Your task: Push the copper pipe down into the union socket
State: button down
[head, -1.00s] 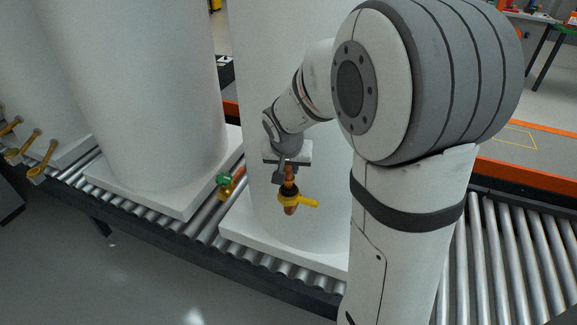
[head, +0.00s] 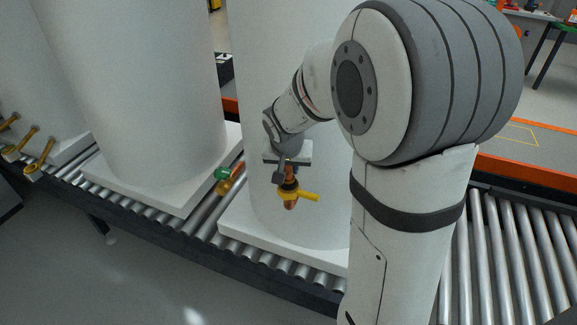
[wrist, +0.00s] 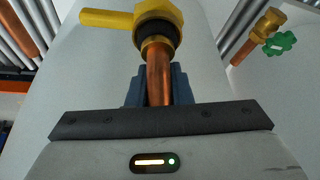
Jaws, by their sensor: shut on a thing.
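My gripper (head: 285,180) is in front of the white middle tank (head: 290,80). In the wrist view its dark blue-grey jaws (wrist: 158,90) are shut on the copper pipe (wrist: 159,72). The pipe runs from the jaws to a brass union socket (wrist: 156,40) with a black ring, with its end at or inside the socket's mouth; the seating depth cannot be told. A yellow lever handle (wrist: 105,18) sticks out beside the union; it also shows in the head view (head: 305,195). A copper piece (head: 290,204) shows below the union.
A green-handled valve (head: 222,174) on a copper pipe sits to the left, also in the wrist view (wrist: 279,43). A white tank (head: 150,90) stands left on the roller conveyor (head: 500,260). My arm hides the right side of the middle tank.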

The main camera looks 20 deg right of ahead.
jog(key=shift+f, duration=0.2)
jog(key=c, duration=1.2)
grip_release()
jog(key=shift+c, duration=0.2)
jog(key=shift+r, duration=0.1)
jog(key=v, duration=0.7)
jog(key=shift+s+r, duration=0.2)
jog(key=shift+r, duration=0.1)
jog(key=shift+a, duration=0.1)
